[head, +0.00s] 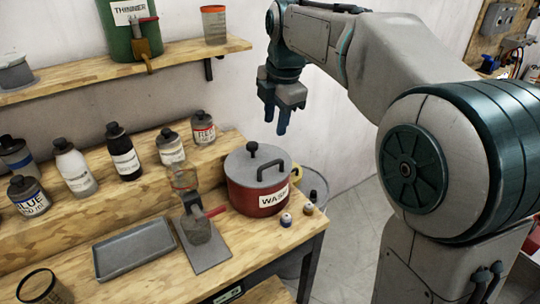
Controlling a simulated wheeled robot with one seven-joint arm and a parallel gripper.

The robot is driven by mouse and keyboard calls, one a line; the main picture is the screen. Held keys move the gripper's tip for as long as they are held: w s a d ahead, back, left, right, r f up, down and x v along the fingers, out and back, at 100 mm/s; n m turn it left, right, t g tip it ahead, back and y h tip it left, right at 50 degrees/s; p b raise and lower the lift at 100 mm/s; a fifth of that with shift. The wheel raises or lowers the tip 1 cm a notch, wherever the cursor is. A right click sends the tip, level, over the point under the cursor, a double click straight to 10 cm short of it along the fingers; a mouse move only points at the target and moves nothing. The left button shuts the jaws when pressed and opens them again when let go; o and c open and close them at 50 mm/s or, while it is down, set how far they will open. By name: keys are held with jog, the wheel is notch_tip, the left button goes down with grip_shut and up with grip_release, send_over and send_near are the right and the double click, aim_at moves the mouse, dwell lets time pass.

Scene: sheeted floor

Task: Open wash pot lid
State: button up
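The wash pot (254,202) is a red pot with a white "WASH" label, standing near the right end of the wooden bench. Its grey lid (245,173) sits on top, with a dark knob (252,148) near the back and a dark bar handle (270,168) at the right. The lid looks closed on the rim. My gripper (275,122) hangs above and slightly right of the lid, fingers pointing down. It is apart from the pot. The two fingers show a gap between them, with nothing held.
A grey plate with a small cup-like tool (196,228) stands left of the pot. Two small jars (286,219) sit before it. Several bottles (122,154) line the raised step. An empty grey tray (134,250) lies at the front. A shelf (110,67) with a green thinner can is above left.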

aim_at(269, 163)
jog(key=f, duration=0.4)
jog(key=w+a+f, duration=0.1)
jog(key=f, duration=0.3)
jog(key=w+f, duration=0.1)
jog(key=f, duration=0.3)
jog(key=shift+a+f+p, duration=0.15)
jog(key=shift+f+p, duration=0.2)
jog(key=shift+f, duration=0.05)
jog(key=shift+r, duration=0.1)
grip_shut()
